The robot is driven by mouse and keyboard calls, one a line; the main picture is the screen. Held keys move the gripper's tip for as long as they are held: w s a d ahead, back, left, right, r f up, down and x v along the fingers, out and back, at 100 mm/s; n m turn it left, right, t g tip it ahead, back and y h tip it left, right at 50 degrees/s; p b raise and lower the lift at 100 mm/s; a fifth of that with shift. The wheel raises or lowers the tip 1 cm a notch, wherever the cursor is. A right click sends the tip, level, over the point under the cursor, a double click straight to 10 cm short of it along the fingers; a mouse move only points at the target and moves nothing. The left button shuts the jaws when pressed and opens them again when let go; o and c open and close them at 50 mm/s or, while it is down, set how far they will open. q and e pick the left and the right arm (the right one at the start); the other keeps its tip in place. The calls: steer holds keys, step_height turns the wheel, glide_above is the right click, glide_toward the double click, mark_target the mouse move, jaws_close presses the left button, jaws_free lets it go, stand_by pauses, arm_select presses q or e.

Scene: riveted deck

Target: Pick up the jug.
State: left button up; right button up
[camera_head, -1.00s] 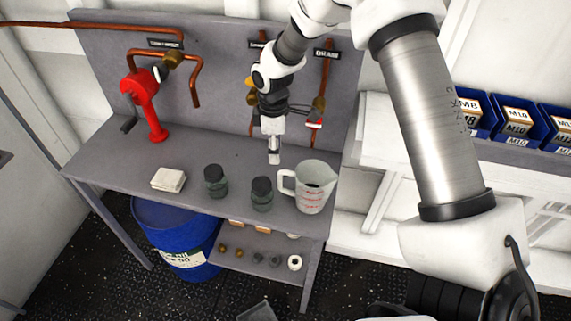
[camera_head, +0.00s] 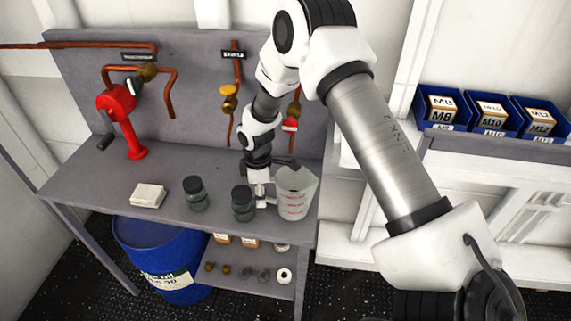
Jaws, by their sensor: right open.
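The jug (camera_head: 294,198) is a whitish translucent measuring jug with red markings. It stands upright on the grey workbench (camera_head: 90,188), near its right end. My right gripper (camera_head: 262,199) is open at the left side of the jug, where the handle is. The gripper hides most of the handle, and I cannot tell whether the fingers are around it or touching it. My left gripper is out of view.
A red hand pump (camera_head: 120,116) and copper pipes line the back. Blue bins (camera_head: 476,112) sit right.

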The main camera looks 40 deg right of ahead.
steer(key=shift+w+f, duration=0.1)
jaws_close()
steer(key=shift+r, duration=0.25)
steer(key=shift+r+b, duration=0.3)
steer(key=shift+r, duration=0.05)
step_height(320, 180, up, 2)
steer(key=shift+r+b, duration=0.1)
steer(key=shift+b, duration=0.3)
steer(key=shift+s+a+r, duration=0.15)
steer(key=shift+s, duration=0.15)
steer(key=s+a+b, duration=0.1)
steer(key=s+a, duration=0.2)
steer(key=s, duration=0.4)
steer(key=s+a+r+b, duration=0.1)
steer(key=s+a+b, duration=0.1)
steer(key=s, duration=0.5)
steer(key=shift+a+r, duration=0.25)
steer(key=shift+a, duration=0.6)
